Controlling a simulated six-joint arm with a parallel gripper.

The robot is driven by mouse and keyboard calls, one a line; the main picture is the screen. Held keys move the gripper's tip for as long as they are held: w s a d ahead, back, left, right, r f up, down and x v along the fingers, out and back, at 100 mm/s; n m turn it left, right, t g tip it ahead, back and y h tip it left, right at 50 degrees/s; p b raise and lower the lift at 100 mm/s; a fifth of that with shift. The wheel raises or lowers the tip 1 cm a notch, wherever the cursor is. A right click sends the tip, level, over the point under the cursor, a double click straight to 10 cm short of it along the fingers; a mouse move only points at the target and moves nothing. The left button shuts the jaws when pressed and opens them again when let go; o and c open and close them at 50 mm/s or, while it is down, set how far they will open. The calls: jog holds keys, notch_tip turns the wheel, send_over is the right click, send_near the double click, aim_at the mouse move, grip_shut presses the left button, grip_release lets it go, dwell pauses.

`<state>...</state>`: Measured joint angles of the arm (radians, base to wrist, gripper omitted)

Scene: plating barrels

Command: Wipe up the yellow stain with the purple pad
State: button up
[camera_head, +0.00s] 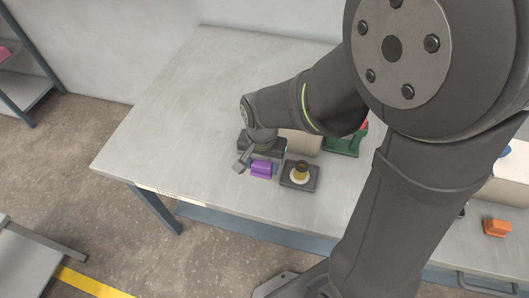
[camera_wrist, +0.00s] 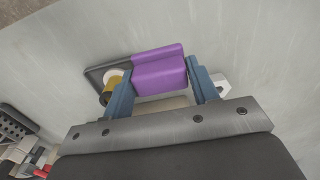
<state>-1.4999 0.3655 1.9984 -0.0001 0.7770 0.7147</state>
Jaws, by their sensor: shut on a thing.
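The purple pad (camera_head: 261,169) is between the fingers of my gripper (camera_head: 258,166), over the front part of the grey table (camera_head: 215,95). In the wrist view the purple pad (camera_wrist: 158,70) sits between the two blue fingers of my gripper (camera_wrist: 160,76), which is shut on it. I cannot tell whether the pad touches the table or hangs just above it. I make out no yellow stain in either view; my arm and the gripper hide part of the table.
A dark tray (camera_head: 290,185) holding a brass and white round part (camera_head: 300,174) stands just right of the pad. A beige block (camera_head: 302,142) and a green object (camera_head: 343,146) are behind. An orange block (camera_head: 496,228) lies far right. The table's left side is clear.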

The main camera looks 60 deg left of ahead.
send_over(260, 183)
jog(key=shift+w+d+f, duration=0.15)
jog(key=shift+f, duration=1.4)
jog(key=shift+w+d+f, duration=0.15)
jog(key=shift+f, duration=1.35)
jog(key=shift+w+a+f, duration=0.3)
jog(key=shift+a+f, duration=0.1)
jog(key=shift+f, duration=0.2)
jog(key=shift+c, duration=0.4)
jog(key=shift+w+a, duration=2.35)
jog(key=shift+w, duration=0.1)
jog(key=shift+s+d, duration=2.75)
jog(key=shift+s, duration=0.05)
jog(key=shift+s+a+f, duration=0.1)
jog(key=shift+s+a, duration=0.15)
jog(key=shift+a, duration=0.05)
jog(key=shift+w+a, duration=2.7)
jog(key=shift+s+d, duration=2.65)
jog(key=shift+s, duration=0.05)
jog(key=shift+r, duration=4.15)
jog(key=shift+w, duration=0.1)
